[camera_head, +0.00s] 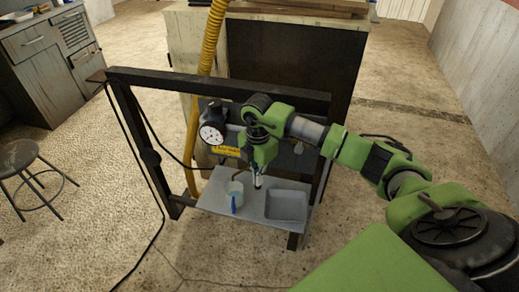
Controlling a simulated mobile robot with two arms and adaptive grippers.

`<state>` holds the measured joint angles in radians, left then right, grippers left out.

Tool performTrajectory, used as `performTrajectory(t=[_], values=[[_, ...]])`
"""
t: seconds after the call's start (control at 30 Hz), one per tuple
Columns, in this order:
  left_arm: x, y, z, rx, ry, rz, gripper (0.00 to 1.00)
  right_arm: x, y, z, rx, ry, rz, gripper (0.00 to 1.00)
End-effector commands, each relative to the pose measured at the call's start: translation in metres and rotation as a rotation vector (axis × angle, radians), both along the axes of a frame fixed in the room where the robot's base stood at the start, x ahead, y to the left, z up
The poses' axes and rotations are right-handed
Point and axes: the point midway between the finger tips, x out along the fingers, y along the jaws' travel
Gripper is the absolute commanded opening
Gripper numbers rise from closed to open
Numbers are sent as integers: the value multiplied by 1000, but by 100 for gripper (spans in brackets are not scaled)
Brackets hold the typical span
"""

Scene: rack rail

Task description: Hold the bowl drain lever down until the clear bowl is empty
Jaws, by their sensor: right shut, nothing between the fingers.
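My right gripper (257,182) points down in front of the rack rail, its fingers shut with nothing between them. It is just right of a small pale, clear-looking container (235,188) with a blue part (234,204) at its front, above the shelf. I cannot tell whether this is the clear bowl, nor see any liquid level. A round white dial gauge (211,133) on a dark body is mounted on the rack to the left of my right wrist. The drain lever cannot be made out; my gripper and wrist hide part of the unit. My left gripper is out of view.
The dark rack frame (220,83) surrounds the unit. A yellow hose (210,45) and black cable run down the left side. A stool (22,157) stands far left. Front floor is clear.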

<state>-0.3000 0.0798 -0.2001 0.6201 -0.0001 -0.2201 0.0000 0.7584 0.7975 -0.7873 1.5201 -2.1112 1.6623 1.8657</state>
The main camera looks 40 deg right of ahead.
Motion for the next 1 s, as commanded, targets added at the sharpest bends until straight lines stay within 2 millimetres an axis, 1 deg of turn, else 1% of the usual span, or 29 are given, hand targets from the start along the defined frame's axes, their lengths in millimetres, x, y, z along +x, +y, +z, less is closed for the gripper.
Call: performTrajectory(t=[0.17, 0.27, 0.37, 0.6, 0.67, 0.73, 1.0], values=[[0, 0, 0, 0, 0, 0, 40, 0, 0, 0, 0, 1, 0, 0], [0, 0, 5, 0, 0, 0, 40, 0, 0, 6, 0, 0, 0, 0], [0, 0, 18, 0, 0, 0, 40, 0, 0, 21, -1, 0, 0, 0], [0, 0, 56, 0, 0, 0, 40, 0, 0, 70, 0, 0, 0, 0], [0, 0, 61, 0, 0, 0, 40, 0, 0, 77, 0, 0, 0, 0], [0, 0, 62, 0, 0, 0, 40, 0, 0, 79, 0, 1, 0, 0], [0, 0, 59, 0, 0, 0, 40, 0, 0, 77, 0, 0, 0, 0]])
